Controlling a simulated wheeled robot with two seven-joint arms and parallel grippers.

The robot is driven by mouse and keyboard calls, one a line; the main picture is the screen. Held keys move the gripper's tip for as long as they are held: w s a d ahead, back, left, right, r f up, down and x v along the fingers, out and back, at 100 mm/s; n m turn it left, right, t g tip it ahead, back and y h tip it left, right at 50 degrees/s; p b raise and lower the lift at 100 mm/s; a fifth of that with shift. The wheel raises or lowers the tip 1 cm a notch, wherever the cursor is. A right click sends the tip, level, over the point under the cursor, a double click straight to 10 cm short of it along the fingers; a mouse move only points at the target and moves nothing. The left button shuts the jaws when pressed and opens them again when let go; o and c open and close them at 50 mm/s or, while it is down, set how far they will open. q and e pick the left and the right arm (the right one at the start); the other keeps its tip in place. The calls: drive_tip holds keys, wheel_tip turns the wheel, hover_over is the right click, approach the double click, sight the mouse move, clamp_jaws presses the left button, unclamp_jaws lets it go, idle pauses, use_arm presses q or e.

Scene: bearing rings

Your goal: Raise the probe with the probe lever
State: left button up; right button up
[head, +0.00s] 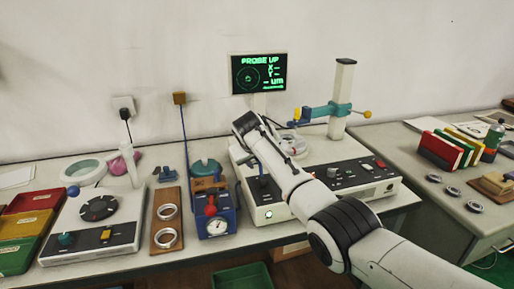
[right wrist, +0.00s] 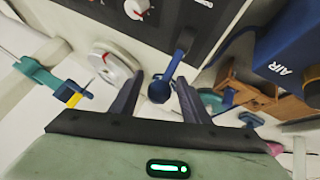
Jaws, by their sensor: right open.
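The probe lever (right wrist: 183,44) is blue with a round knob (right wrist: 159,91) and rises from the dark control panel. In the right wrist view the knob appears between the two fingers of my open right gripper (right wrist: 158,92), with a gap on each side. I cannot tell the depth of the knob relative to the fingertips. In the head view my right arm reaches over the white measuring machine (head: 360,193). The teal probe arm (head: 318,112) sits on a white column, its yellow tip (head: 297,114) near the round turntable (right wrist: 112,62). The screen (head: 259,73) reads PROBE UP. My left gripper is not seen.
A blue air gauge unit (head: 214,222) stands left of the machine, close to the lever in the right wrist view (right wrist: 290,50). A wooden ring rack (head: 166,222) and a white station (head: 92,237) are further left.

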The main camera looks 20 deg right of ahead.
drive_tip(key=v, duration=0.8)
idle(1.4)
